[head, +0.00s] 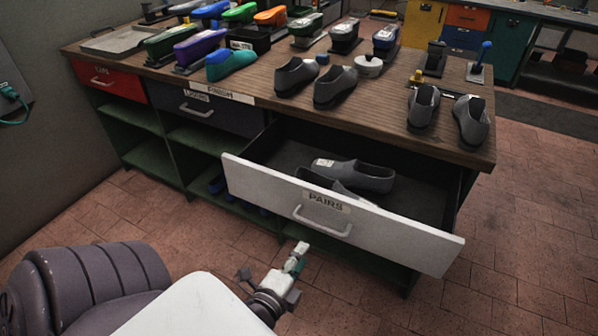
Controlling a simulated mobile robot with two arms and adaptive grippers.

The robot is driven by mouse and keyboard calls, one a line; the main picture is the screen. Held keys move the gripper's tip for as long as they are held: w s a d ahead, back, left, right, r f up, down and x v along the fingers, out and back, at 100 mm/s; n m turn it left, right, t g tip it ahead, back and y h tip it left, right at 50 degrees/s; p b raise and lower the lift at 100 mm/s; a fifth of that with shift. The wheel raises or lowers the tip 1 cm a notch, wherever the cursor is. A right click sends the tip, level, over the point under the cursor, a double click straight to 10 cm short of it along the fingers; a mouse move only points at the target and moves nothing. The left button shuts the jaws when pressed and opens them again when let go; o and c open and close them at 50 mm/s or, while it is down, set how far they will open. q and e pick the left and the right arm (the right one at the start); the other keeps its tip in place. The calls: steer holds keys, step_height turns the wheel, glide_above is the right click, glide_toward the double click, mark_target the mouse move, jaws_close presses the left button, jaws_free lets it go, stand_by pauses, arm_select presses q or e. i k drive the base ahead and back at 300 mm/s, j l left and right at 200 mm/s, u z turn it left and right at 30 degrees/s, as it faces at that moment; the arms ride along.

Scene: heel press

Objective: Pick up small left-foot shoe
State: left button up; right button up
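Several dark grey shoes are in the head view. Two stand on the bench middle, one at the left (296,76) and one beside it (335,87). Two more stand near the bench's right end (423,105), (470,119). In the open drawer lie a grey shoe with a pale patch (362,175) and another shoe (322,181), partly hidden by the drawer front. I cannot tell which is the small left-foot one. My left gripper (296,261) is in front of and below the drawer, apart from all shoes. Its finger opening is unclear. My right gripper is not in view.
The drawer front (270,190), labelled PAIRS, juts out from the wooden bench (390,125). Coloured tools or shoe forms (200,46) crowd the back left. A white round pot (368,66) stands behind the middle shoes. The tiled floor at right (530,230) is clear.

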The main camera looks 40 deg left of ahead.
mark_target(355, 174)
steer(key=u, duration=1.2)
